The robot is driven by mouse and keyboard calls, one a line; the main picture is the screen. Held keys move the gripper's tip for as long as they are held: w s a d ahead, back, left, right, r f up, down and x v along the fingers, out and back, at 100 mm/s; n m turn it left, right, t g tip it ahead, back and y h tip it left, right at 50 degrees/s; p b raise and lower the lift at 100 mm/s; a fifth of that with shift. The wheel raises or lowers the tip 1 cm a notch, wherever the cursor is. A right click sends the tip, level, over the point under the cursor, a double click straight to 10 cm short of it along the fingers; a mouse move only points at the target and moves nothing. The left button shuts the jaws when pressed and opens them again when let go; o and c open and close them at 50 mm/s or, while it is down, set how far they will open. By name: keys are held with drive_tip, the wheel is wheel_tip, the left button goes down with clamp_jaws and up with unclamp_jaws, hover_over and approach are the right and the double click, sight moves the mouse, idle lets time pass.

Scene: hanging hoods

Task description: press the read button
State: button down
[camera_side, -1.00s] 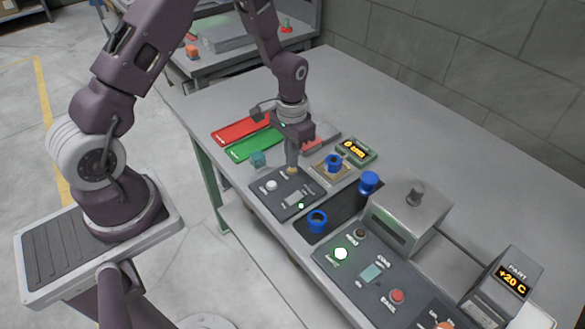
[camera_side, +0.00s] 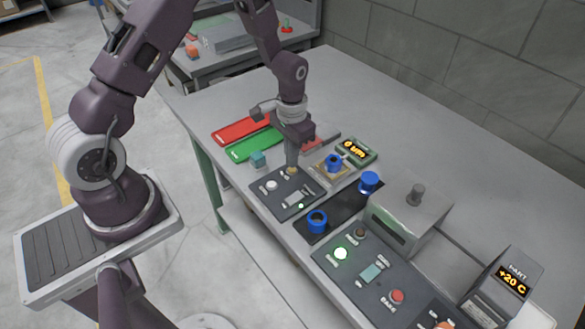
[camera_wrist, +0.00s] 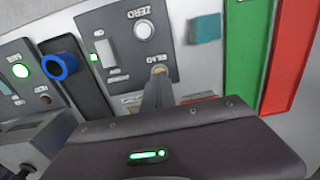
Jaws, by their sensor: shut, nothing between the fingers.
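The read button (camera_wrist: 160,69) is a small yellowish knob at the edge of a dark panel (camera_wrist: 120,45), next to a READ label. In the side view, the read button (camera_side: 292,171) shows just below my fingertips. My gripper (camera_side: 292,163) is shut and empty, pointing down over that corner of the panel. In the wrist view, the fingertips of my gripper (camera_wrist: 158,82) overlap the button's edge. I cannot tell whether they touch it. The white ZERO button (camera_wrist: 144,29) is on the same panel.
A gauge display (camera_side: 355,150) reads about 0 um, beside a fixture holding a blue ring (camera_side: 333,161). Other blue parts (camera_side: 317,220) (camera_side: 369,182) are on a dark mat. Red (camera_side: 243,129) and green (camera_side: 255,144) trays and a teal block (camera_side: 258,159) are nearby.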

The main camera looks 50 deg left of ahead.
drive_tip(key=shift+f, duration=0.1)
drive_tip(key=shift+f, duration=0.95)
drive_tip(key=shift+r, duration=3.55)
drive_tip(key=shift+c, duration=1)
unclamp_jaws()
drive_tip(key=s+d+r+t, duration=0.25)
drive_tip(key=s+r, duration=0.45)
drive_tip(key=r, duration=0.4)
drive_tip(key=s+d+r+t, duration=0.25)
drive_tip(key=s+r, duration=0.45)
drive_tip(key=r, duration=0.5)
drive_tip(key=s+d+r, duration=0.1)
drive_tip(key=s, duration=0.7)
drive_tip(key=shift+s+d+t, duration=0.25)
drive_tip(key=shift+s+t, duration=0.05)
drive_tip(key=shift+s, duration=0.1)
